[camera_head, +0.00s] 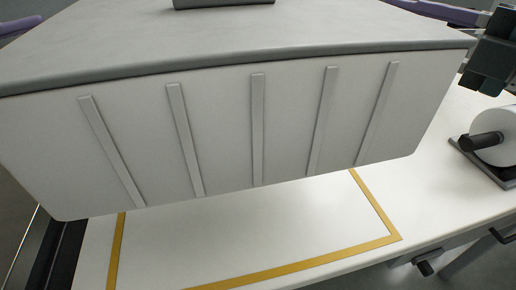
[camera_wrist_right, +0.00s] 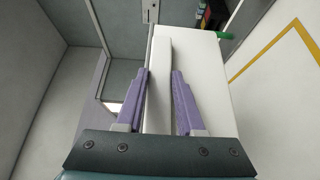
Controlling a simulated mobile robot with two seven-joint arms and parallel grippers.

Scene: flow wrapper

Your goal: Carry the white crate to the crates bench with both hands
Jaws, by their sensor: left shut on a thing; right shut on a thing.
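The white crate (camera_head: 220,130) fills much of the head view, with a grey rim and several upright ribs on its near side. It hangs over a white bench top (camera_head: 250,228) and hides part of a yellow outline there; I cannot tell the gap below it. My left gripper (camera_head: 20,25) shows only as purple at the crate's far left, its grip mostly hidden. My right gripper (camera_wrist_right: 158,88) has its purple fingers on both sides of a white strip of the crate (camera_wrist_right: 196,75) in the right wrist view, shut on it.
A yellow outline (camera_head: 300,265) marks the bench top and also shows in the right wrist view (camera_wrist_right: 265,49). A white roll on a dark holder (camera_head: 495,140) stands at the right. Black knobs (camera_head: 425,268) stick out below the bench's front edge. A green object (camera_wrist_right: 225,36) lies beyond the crate.

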